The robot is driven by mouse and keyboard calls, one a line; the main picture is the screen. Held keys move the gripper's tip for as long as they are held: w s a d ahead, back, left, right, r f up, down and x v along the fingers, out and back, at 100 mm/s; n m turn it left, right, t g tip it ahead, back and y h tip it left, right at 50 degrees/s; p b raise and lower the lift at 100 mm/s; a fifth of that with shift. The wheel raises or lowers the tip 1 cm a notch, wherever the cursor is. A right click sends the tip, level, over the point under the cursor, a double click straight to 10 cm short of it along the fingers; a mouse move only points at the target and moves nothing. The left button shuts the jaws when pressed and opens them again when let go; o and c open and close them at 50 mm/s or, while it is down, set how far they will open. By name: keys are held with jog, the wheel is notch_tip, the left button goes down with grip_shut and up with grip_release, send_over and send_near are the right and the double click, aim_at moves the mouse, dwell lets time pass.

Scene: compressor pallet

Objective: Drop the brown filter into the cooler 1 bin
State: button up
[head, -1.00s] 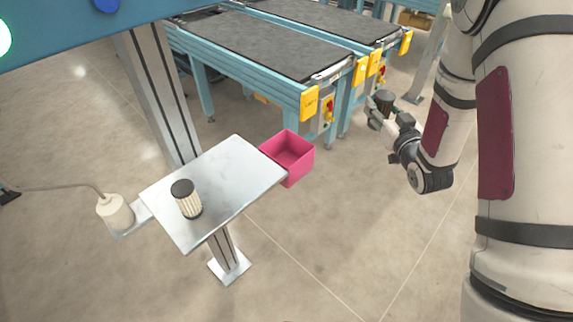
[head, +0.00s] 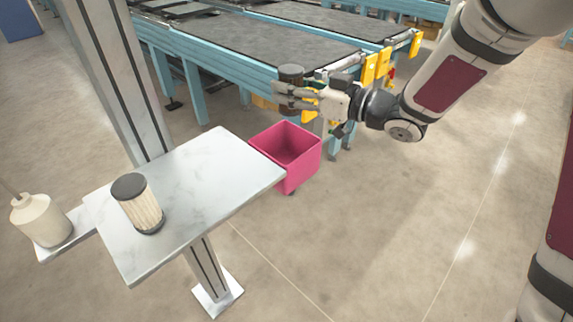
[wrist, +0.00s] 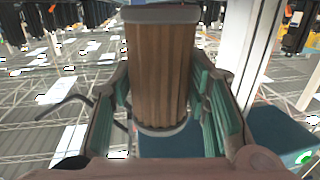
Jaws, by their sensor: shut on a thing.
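The brown filter (wrist: 162,75) is a ribbed brown cylinder with dark end caps. In the wrist view it stands between the two green-padded fingers of my gripper (wrist: 165,105), which is shut on it. In the head view my gripper (head: 290,92) holds the filter (head: 291,76) above and near the back of an open pink bin (head: 301,169). The bin looks empty in the part of its inside that shows. I see no label on it, so I cannot tell if it is the cooler 1 bin.
A small marble-topped table (head: 215,205) stands left of the bin, with a cream ribbed filter (head: 142,206) on it. A white bottle-like container (head: 41,220) stands on a side shelf. Blue-framed conveyors (head: 250,45) lie behind. The floor at right is clear.

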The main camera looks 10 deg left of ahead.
aim_at(291, 112)
jog(key=shift+a+f, duration=0.1)
jog(key=shift+f, duration=0.15)
notch_tip(291, 112, down, 6)
jog(key=b, duration=0.4)
jog(key=shift+r+b, duration=0.25)
jog(key=shift+b, duration=0.15)
jog(key=shift+s, duration=0.1)
jog(key=o, duration=1.2)
jog(key=shift+o, duration=0.2)
jog(key=v, duration=1.2)
